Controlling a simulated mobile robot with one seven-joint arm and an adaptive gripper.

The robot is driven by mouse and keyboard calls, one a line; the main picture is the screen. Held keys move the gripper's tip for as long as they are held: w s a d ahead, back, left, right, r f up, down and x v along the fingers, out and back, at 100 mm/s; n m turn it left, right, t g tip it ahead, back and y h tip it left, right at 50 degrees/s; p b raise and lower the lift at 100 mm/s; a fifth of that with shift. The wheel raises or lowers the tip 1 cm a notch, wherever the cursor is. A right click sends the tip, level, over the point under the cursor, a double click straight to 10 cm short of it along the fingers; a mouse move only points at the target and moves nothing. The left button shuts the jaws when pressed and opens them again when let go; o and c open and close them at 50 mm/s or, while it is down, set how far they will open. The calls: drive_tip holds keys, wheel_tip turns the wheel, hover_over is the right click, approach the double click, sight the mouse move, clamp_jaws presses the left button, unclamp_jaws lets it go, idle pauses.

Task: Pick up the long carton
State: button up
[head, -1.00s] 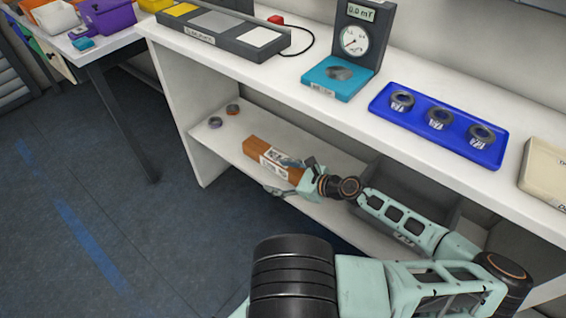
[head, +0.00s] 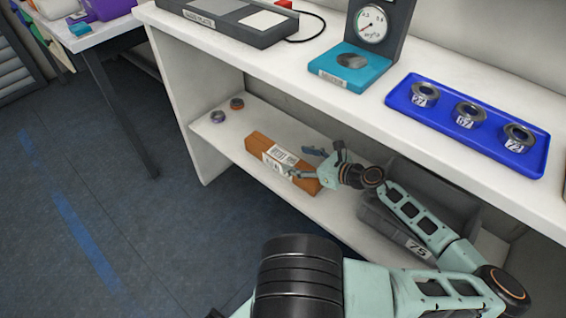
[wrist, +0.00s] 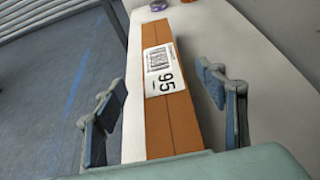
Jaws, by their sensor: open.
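The long carton (head: 308,184) is orange-brown with a white barcode label and lies on the lower shelf. In the wrist view the carton (wrist: 172,125) runs away from me, its label reading 95. My gripper (head: 303,163) is open at the carton's right end in the head view. In the wrist view my gripper (wrist: 155,103) has one finger on each side of the carton, with a visible gap on both sides. The carton's near end is hidden behind my gripper's body in the wrist view.
The lower shelf (head: 231,138) holds two small rings (head: 237,103) at its left end and a grey bin (head: 375,217) marked 75 on the right. The worktop above carries a blue tray (head: 398,97) of rings and a gauge (head: 372,25).

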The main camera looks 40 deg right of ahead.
sight(283, 156)
drive_tip(key=x, duration=0.2)
drive_tip(key=f+b+x, duration=0.1)
drive_tip(key=x, duration=0.1)
drive_tip(key=shift+s, duration=0.2)
drive_tip(key=shift+w+f, duration=0.15)
drive_tip(key=shift+w, duration=0.45)
clamp_jaws()
